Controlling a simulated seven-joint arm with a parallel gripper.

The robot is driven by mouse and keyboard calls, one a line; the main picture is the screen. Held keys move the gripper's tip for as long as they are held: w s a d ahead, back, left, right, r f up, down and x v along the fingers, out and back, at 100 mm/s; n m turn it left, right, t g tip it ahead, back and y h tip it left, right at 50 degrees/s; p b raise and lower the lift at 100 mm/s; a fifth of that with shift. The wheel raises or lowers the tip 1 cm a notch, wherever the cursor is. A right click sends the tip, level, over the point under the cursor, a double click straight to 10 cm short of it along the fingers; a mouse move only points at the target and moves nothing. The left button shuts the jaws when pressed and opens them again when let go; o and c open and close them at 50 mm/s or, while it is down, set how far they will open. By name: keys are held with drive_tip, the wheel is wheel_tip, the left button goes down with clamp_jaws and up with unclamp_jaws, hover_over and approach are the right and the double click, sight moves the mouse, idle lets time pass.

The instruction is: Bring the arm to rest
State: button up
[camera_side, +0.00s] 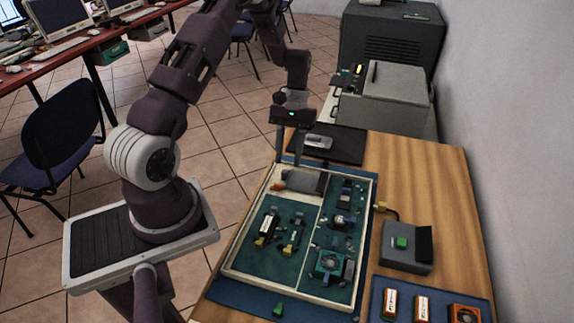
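My gripper (289,158) points down above the far left part of a shallow tray (231,272). Its two fingers stand apart with nothing visible between them.
The light-rimmed tray has a green floor, a divider and several small parts. A grey box with a green button (401,242) and a blue tray (376,304) with several parts lie right. A dark mat (345,146) lies behind. Bare wood (425,180) is free at right.

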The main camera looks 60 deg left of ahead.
drive_tip(key=v, duration=0.3)
drive_tip(key=shift+w+a+r, duration=0.1)
drive_tip(key=shift+r, duration=0.25)
drive_tip(key=s+d+r+m+t+y, duration=0.1)
drive_tip(key=d+r+m+t, duration=0.1)
drive_tip(key=d+r, duration=0.45)
drive_tip(key=s+d+r+m+t+y, duration=0.1)
drive_tip(key=d+r+m, duration=0.15)
drive_tip(key=r, duration=0.75)
drive_tip(key=s+d+r+m+t, duration=0.2)
drive_tip(key=s+d, duration=0.3)
drive_tip(key=s, duration=0.3)
drive_tip(key=s+d+r+m+t+y, duration=0.1)
drive_tip(key=s+d+r+m+t, duration=0.1)
drive_tip(key=s, duration=0.6)
drive_tip(key=d+r+t, duration=0.1)
drive_tip(key=d+r, duration=0.1)
drive_tip(key=d, duration=0.1)
drive_tip(key=shift+d+t, duration=0.15)
drive_tip(key=shift+t, duration=0.25)
drive_tip(key=shift+r+m, duration=0.15)
drive_tip(key=shift+m, duration=0.1)
